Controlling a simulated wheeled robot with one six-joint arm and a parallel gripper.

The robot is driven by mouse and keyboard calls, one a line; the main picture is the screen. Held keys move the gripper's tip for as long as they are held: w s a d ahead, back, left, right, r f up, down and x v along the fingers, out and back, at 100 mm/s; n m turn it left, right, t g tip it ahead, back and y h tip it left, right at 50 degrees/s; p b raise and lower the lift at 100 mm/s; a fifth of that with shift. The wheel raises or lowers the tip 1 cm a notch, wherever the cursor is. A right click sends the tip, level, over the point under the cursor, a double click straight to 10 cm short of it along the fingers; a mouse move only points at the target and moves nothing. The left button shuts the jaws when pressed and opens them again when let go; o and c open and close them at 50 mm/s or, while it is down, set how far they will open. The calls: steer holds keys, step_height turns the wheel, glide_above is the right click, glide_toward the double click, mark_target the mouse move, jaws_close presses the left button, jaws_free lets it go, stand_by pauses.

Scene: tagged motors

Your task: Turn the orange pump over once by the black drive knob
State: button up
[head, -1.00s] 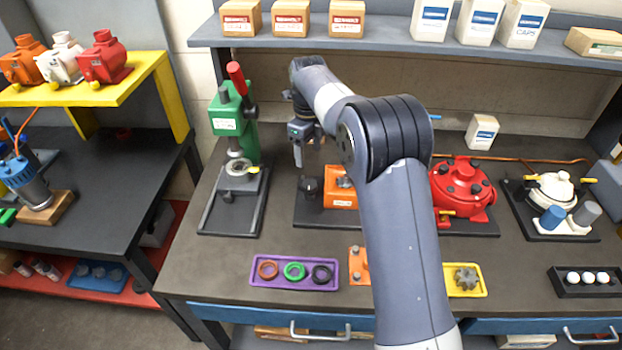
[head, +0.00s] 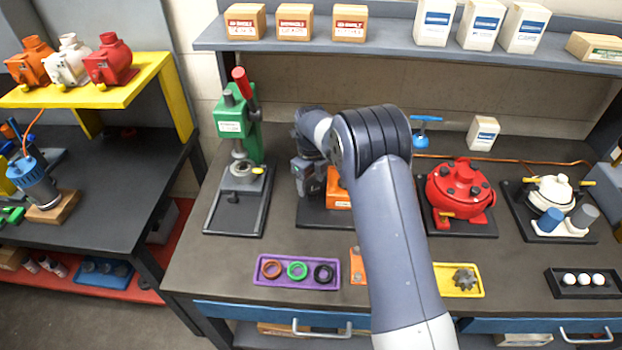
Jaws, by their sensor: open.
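The orange pump (head: 338,200) sits on a dark base plate (head: 318,219) in the middle of the bench, partly behind my arm. My gripper (head: 312,192) is low at the pump's left end, fingers pointing down, and is open. The black drive knob is hidden or cannot be told apart from the dark gripper here. I cannot tell whether the fingers are around the knob or touching it.
The green press (head: 238,130) stands close to the left. The red pump (head: 460,193) and white pump (head: 550,193) stand to the right. A purple tray of rings (head: 297,283) and a yellow tray (head: 440,287) lie in front.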

steer(key=c, duration=1)
steer(key=shift+f+n+b, duration=0.1)
steer(key=shift+n+b, duration=0.2)
steer(key=shift+n, duration=0.1)
